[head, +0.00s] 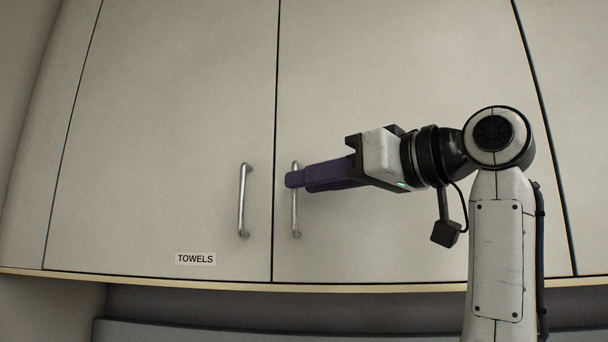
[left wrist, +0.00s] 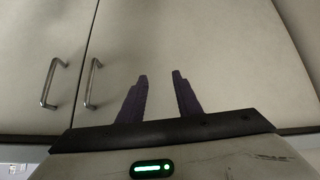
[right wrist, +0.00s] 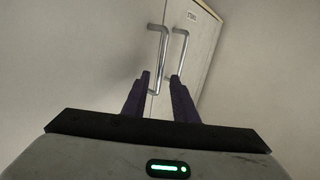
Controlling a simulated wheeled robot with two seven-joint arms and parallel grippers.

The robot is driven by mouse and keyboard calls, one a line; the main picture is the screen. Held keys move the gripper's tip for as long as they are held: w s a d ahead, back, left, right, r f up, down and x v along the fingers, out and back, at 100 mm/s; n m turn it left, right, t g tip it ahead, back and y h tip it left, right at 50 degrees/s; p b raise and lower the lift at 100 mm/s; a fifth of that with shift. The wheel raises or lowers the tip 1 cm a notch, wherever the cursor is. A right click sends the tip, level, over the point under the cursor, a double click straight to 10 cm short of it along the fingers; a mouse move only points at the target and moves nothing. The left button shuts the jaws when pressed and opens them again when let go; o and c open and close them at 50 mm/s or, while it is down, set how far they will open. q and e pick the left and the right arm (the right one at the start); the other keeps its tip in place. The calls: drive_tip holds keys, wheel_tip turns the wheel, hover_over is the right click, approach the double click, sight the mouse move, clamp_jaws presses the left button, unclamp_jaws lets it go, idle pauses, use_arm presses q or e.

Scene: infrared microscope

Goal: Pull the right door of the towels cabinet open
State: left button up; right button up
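The towels cabinet has a left door (head: 160,130) with a TOWELS label (head: 195,259) and a right door (head: 400,70); both look closed, with a thin dark seam between them. The right door's upright metal handle (head: 295,218) is partly hidden by my right gripper (head: 291,180), which reaches it from the right. In the right wrist view my right gripper (right wrist: 160,75) has its purple fingers apart, with the lower part of that handle (right wrist: 160,60) showing in the gap. Contact cannot be told.
The left door's handle (head: 243,200) is close beside the seam, left of my right fingers. A pale ledge (head: 200,279) runs under the doors. The left wrist view shows two handles, left (left wrist: 50,85) and right (left wrist: 92,80), clear of my left fingers.

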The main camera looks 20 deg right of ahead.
drive_tip(key=shift+x, duration=1)
clamp_jaws()
idle(0.8)
